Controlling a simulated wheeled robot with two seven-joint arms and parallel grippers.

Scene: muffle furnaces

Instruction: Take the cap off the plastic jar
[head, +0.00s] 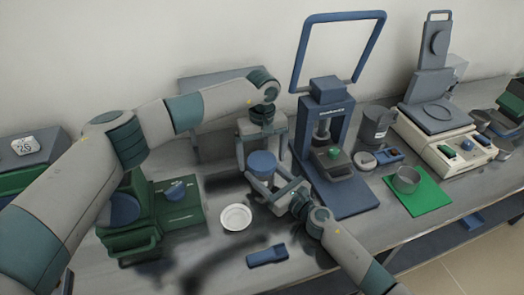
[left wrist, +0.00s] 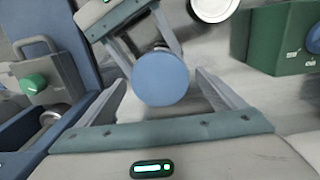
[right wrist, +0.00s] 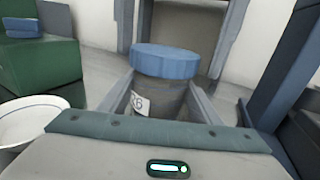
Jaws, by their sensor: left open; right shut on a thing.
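The plastic jar is grey and translucent with a pale label; it stands upright in the right wrist view (right wrist: 172,100). Its blue round cap (head: 262,162) is on top, and fills the middle of the left wrist view (left wrist: 160,79). My right gripper (head: 264,184) is shut around the jar's body below the cap. My left gripper (head: 262,150) points down from above, open, with its fingers on either side of the cap and gaps between. In the right wrist view its fingers rise behind and beside the cap (right wrist: 166,60). The jar's base is hidden.
A white dish (head: 236,217) lies just left of the jar, and a blue object (head: 267,256) lies in front. A green machine (head: 180,210) stands left; a blue press (head: 335,150) stands close right. A green mat (head: 428,196) with a metal container is farther right.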

